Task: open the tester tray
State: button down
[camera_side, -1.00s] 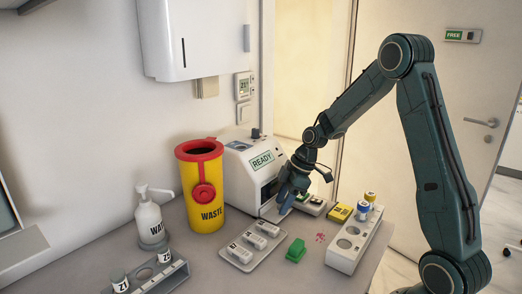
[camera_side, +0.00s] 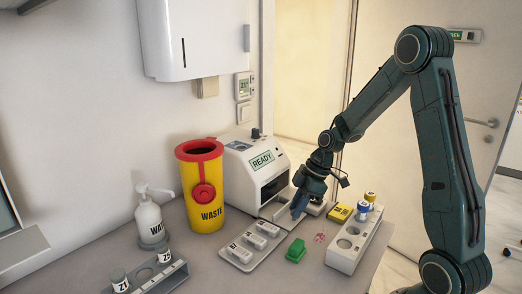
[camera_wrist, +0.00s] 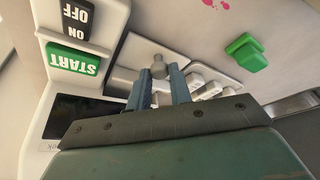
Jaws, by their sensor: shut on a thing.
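My gripper (camera_side: 297,213) is at the tray's outer end, pointing down. In the wrist view the two blue-grey fingers of my gripper (camera_wrist: 159,75) close on a small grey knob (camera_wrist: 158,60) on the tray (camera_wrist: 140,52). The tester's green START button (camera_wrist: 73,63) and the ON/OFF switch (camera_wrist: 77,17) show at the left.
A rack of white cartridges (camera_side: 240,254) and a green block (camera_side: 296,251) lie in front. A yellow box (camera_side: 340,212) and a white rack with capped tubes (camera_side: 345,259) stand to the right. A yellow waste bin (camera_side: 206,200) stands left of the tester. Red spots mark the counter.

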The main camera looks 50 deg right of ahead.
jog(key=s, duration=0.5)
jog(key=shift+s+d, duration=0.1)
jog(key=shift+s, duration=0.1)
jog(key=c, duration=1.3)
grip_release()
jog(key=shift+r, duration=0.1)
jog(key=v, duration=1.3)
jog(key=shift+s+d+r, duration=0.1)
jog(key=shift+s+r, duration=0.05)
jog(key=shift+r, duration=0.15)
